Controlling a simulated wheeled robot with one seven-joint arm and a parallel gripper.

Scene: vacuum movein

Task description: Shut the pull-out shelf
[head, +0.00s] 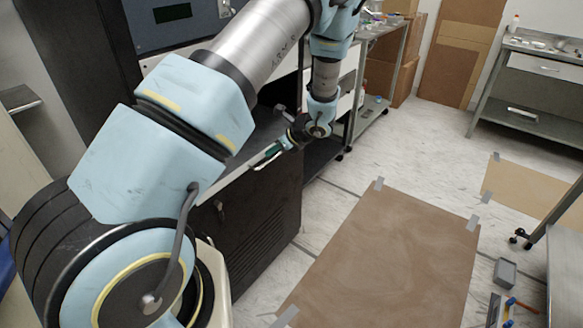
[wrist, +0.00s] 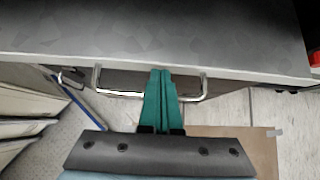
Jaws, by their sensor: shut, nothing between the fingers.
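The pull-out shelf (head: 262,128) is a dark grey board with a pale front edge, standing out from the black cabinet in the head view, partly hidden behind my arm. In the wrist view the shelf (wrist: 150,28) fills the top, with a U-shaped metal handle (wrist: 122,96) under its front edge. My gripper (head: 262,162) is at the shelf's front edge in the head view. In the wrist view the green fingers of my gripper (wrist: 160,72) are together and empty. They overlap the middle of the handle and point at the front edge; I cannot tell if they touch.
The black cabinet (head: 262,225) stands below the shelf. A brown mat (head: 385,260) is taped to the floor on the right, with open floor around it. A workbench (head: 540,90) stands at the back right, and a grey box (head: 505,272) lies at lower right.

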